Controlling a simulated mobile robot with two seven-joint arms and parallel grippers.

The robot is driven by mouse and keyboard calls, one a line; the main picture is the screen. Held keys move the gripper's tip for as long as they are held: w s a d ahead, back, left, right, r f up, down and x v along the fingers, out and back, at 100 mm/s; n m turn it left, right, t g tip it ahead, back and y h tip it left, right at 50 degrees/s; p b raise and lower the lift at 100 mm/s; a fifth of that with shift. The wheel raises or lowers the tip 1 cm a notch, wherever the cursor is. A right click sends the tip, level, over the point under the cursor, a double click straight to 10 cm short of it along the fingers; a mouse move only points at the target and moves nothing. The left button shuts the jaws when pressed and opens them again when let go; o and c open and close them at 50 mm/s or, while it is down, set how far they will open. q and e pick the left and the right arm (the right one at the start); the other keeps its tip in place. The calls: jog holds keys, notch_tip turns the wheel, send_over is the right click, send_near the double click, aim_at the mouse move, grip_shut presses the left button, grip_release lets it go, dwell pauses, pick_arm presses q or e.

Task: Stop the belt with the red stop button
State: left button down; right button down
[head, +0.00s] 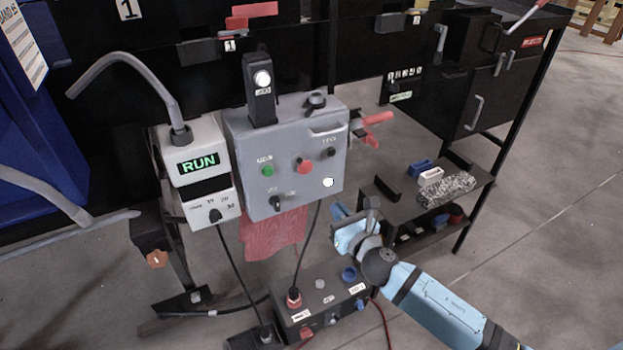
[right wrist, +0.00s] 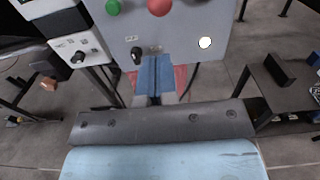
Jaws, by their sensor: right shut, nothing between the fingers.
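The red stop button (head: 305,166) sits on the front of a grey control box (head: 245,150), to the right of a green button (head: 267,170). In the right wrist view the red button (right wrist: 159,6) is cut by the top edge, above my fingers. My right gripper (head: 338,211) is shut and empty, below and to the right of the red button and apart from it in the head view. Its closed blue fingers (right wrist: 155,62) point toward the box's lower part in the wrist view. A small display (head: 198,163) left of the box reads RUN. My left gripper is not in view.
A black selector knob (head: 276,203) and a white round spot (head: 328,182) are on the box's lower face. A red cloth (head: 275,235) hangs below. A black pedestal box (head: 320,300) stands on the floor, and a black shelf (head: 475,185) stands to the right.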

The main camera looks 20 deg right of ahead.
aim_at(307, 171)
jog(key=w, duration=0.9)
jog(key=w+a, duration=0.1)
jog(key=w, duration=0.3)
jog(key=shift+w+b, duration=0.3)
jog(key=shift+b, duration=0.1)
jog(key=shift+w, duration=0.2)
